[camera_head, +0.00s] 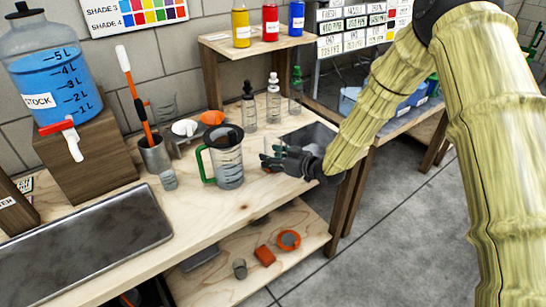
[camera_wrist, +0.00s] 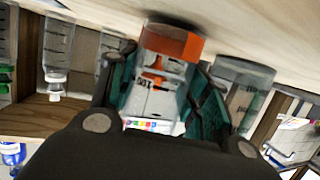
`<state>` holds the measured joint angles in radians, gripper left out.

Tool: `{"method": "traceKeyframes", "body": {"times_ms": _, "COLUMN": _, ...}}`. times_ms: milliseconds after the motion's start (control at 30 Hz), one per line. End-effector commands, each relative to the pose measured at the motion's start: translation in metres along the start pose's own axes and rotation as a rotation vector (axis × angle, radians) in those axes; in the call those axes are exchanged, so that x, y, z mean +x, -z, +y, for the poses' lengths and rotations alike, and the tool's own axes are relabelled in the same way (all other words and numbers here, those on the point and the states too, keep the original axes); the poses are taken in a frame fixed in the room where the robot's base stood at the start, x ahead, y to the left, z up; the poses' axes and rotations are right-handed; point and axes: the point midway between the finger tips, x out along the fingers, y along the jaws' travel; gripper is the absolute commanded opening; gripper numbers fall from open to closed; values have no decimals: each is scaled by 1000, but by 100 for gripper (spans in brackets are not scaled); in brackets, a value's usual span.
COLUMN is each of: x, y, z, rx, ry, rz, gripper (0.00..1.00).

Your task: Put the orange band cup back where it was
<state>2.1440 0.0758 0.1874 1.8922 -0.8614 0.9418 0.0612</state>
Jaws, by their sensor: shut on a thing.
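The orange band cup (camera_wrist: 172,42) is a small clear cup with dark printed marks and an orange band at one end. In the wrist view it sits between the teal finger pads of my gripper (camera_wrist: 165,95), which is shut on it. The banded end is close to the pale wooden tabletop; I cannot tell if it touches. In the head view my gripper (camera_head: 272,160) is low over the right part of the bench, just right of the green-handled pitcher (camera_head: 229,165). There the cup is mostly hidden by the fingers.
Another clear cup (camera_wrist: 245,85) stands close beside my fingers in the wrist view. Dropper bottles (camera_head: 249,108) stand behind my gripper, and a dark plate (camera_head: 312,138) lies to its right. A metal holder (camera_head: 154,157) and a metal tray (camera_head: 90,245) are left.

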Motion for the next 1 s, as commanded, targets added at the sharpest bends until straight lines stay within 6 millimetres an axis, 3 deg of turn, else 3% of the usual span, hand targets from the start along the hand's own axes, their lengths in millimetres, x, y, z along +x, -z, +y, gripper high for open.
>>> {"method": "traceKeyframes", "body": {"times_ms": 267, "x": 1, "y": -4, "z": 0, "rx": 0, "ry": 0, "rz": 0, "gripper": 17}}
{"method": "traceKeyframes", "body": {"times_ms": 300, "x": 1, "y": -3, "z": 0, "rx": 0, "ry": 0, "rz": 0, "gripper": 55}}
{"method": "traceKeyframes", "body": {"times_ms": 400, "x": 0, "y": -3, "z": 0, "rx": 0, "ry": 0, "rz": 0, "gripper": 70}}
{"method": "traceKeyframes", "body": {"times_ms": 800, "x": -2, "y": 1, "z": 0, "rx": 0, "ry": 0, "rz": 0, "gripper": 70}}
{"method": "traceKeyframes", "body": {"times_ms": 1000, "x": -27, "y": -1, "z": 1, "rx": 1, "ry": -1, "rz": 0, "gripper": 70}}
